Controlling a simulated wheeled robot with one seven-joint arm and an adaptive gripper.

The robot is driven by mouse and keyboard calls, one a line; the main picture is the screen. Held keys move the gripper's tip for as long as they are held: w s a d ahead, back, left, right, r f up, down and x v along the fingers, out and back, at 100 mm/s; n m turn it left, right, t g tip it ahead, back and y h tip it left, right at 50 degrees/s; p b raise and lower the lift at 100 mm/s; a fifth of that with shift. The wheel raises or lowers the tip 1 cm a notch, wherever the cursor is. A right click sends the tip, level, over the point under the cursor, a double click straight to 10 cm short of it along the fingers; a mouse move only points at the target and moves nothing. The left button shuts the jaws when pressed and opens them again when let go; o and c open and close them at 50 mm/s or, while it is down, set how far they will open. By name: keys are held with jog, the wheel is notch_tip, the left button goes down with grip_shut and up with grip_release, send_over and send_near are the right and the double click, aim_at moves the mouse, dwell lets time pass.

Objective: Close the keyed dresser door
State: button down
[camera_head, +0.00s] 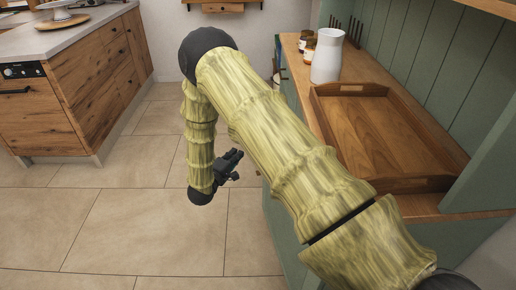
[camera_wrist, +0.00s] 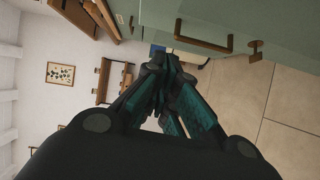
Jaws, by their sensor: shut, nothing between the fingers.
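The green dresser (camera_head: 290,235) with a wooden top stands at the right in the head view, its front largely hidden behind my arm. In the wrist view, its green front (camera_wrist: 225,12) runs along the top, tilted by the camera. It carries a long wooden handle (camera_wrist: 203,37) and a small brown key-like fitting (camera_wrist: 256,48). I cannot tell how far any door stands open. My gripper (camera_head: 232,160) hangs low in front of the dresser, over the tiled floor. In the wrist view, my gripper (camera_wrist: 155,72) is shut and empty, with its fingertips apart from the handle and fitting.
On the dresser top are a wooden tray (camera_head: 321,128), a white jug (camera_head: 327,57) and small jars (camera_head: 309,50). A wooden kitchen counter (camera_head: 85,75) stands at the left. The tiled floor (camera_head: 130,225) between them is clear.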

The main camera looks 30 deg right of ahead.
jog(key=w+d+g+h+b, duration=0.1)
jog(key=w+d, duration=0.3)
jog(key=d, duration=0.9)
jog(key=shift+d+r, duration=0.15)
jog(key=shift+r, duration=0.2)
